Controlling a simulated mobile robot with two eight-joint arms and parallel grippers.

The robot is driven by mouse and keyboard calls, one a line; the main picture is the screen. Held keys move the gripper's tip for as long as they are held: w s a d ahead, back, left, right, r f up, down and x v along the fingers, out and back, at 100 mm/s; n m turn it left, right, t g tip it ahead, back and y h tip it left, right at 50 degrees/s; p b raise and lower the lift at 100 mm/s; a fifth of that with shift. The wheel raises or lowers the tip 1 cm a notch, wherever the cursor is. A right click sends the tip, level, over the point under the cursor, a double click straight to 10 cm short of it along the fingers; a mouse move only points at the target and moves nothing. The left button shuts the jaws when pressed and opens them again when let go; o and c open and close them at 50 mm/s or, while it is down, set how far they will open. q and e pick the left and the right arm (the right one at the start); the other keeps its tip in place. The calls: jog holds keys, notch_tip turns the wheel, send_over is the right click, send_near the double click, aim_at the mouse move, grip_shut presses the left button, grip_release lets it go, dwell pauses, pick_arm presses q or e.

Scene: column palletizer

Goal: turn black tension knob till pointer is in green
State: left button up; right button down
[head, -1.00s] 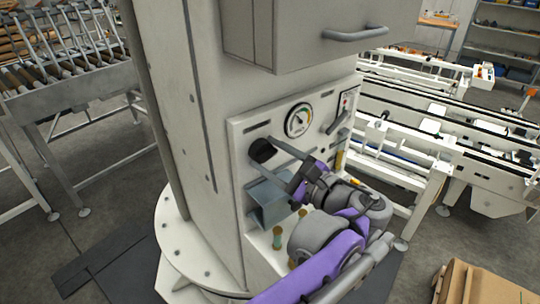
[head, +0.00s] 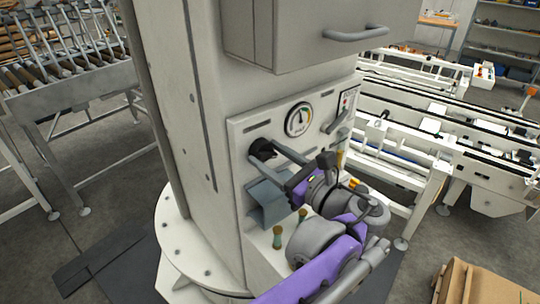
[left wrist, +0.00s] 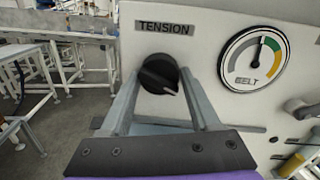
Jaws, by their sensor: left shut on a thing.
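The round black tension knob (head: 261,147) sits on the pale panel, under the word TENSION in the left wrist view (left wrist: 158,73). Its raised grip ridge points down and right there. My left gripper (head: 265,153) is shut on the knob, one grey finger on each side of it. The belt gauge (head: 298,120) is above and right of the knob. In the left wrist view the gauge (left wrist: 253,58) has green at upper right and orange below that. Its dark needle points almost straight up, close to the start of the green. My right gripper is not in view.
A grey-blue box-shaped part (head: 270,200) sticks out of the panel below the knob. A lever handle (head: 338,121) is right of the gauge. A grey cabinet (head: 320,35) with a bar handle overhangs the panel. A cardboard box (head: 480,283) stands at lower right.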

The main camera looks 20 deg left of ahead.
pick_arm(q)
jog(key=shift+f, duration=0.1)
dwell(0.3)
jog(key=o, duration=1.4)
jog(key=shift+c, duration=0.2)
jog(key=shift+d, duration=0.15)
jog(key=b+v, duration=0.1)
jog(key=v, duration=0.9)
jog(key=shift+s+d, duration=0.2)
jog(key=shift+s, duration=0.05)
